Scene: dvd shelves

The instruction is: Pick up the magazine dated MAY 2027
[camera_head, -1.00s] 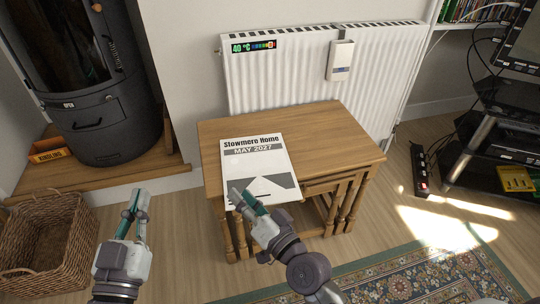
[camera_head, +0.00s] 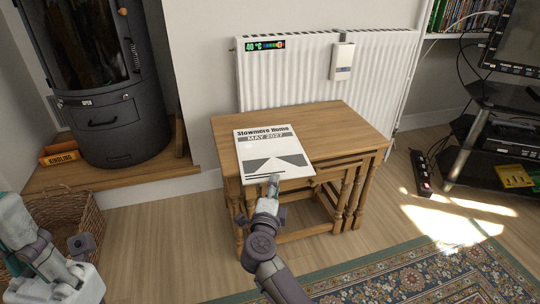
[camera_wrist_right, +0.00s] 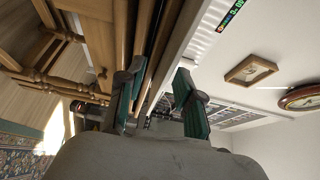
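The magazine (camera_head: 262,150), a white cover headed "Stowmere Home" and "MAY 2027" with grey shapes, lies flat on the wooden table (camera_head: 345,130). Its near edge reaches over the table's front edge. My right gripper (camera_head: 273,183) is at that near edge in the head view. In the right wrist view its two teal-padded fingers (camera_wrist_right: 158,98) are apart, with a pale thin strip, likely the magazine seen edge-on, running between them. I see no firm grip on it. My left gripper (camera_head: 78,245) is at the lower left, turned so that its fingers are mostly hidden.
Smaller nested tables sit under the table top. A white radiator (camera_head: 290,80) stands behind it. A wicker basket (camera_head: 70,212) and black stove (camera_head: 105,100) are on the left. A patterned rug (camera_head: 420,270) lies in front, and a power strip (camera_head: 421,172) is on the right.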

